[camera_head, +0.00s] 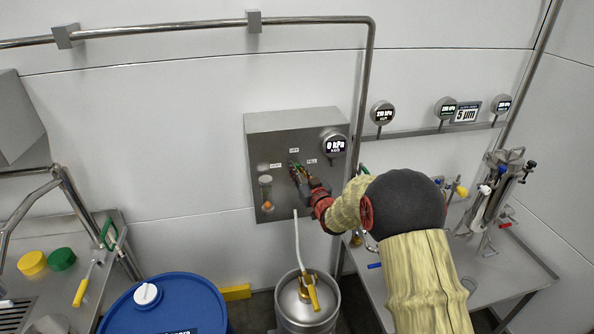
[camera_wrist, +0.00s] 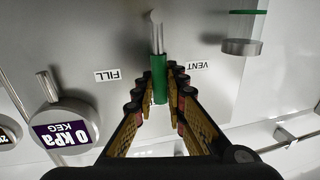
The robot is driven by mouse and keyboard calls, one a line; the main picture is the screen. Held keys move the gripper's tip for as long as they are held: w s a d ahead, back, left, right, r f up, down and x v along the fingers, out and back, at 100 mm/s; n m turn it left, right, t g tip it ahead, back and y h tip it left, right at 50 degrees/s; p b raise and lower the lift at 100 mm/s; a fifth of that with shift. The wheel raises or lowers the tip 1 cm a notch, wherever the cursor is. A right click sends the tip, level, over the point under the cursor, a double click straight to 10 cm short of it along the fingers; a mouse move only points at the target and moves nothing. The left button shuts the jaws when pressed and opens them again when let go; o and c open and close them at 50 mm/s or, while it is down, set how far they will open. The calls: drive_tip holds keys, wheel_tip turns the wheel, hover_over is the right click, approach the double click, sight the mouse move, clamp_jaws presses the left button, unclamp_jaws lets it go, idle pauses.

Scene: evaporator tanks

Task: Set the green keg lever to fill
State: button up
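The green keg lever (camera_wrist: 158,80) sits between the FILL label (camera_wrist: 108,76) and the VENT label (camera_wrist: 199,65) in the wrist view, pointing roughly midway between them. In the head view the grey keg panel (camera_head: 262,140) on the wall carries the same labels, and my gripper (camera_head: 297,170) covers most of the lever. In the wrist view the fingers of my gripper (camera_wrist: 160,85) stand on either side of the green handle, with small gaps that look clear of it. The keg gauge (camera_head: 334,145) reads 0 kPa; it also shows in the wrist view (camera_wrist: 68,133).
A flow meter (camera_head: 266,193) with an orange float is on the panel's left. A steel keg (camera_head: 306,312) with a hose stands below, beside a blue drum (camera_head: 165,303). A bench (camera_head: 515,262) with valves and a filter housing is at the right.

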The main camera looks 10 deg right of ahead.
clamp_jaws()
idle(0.5)
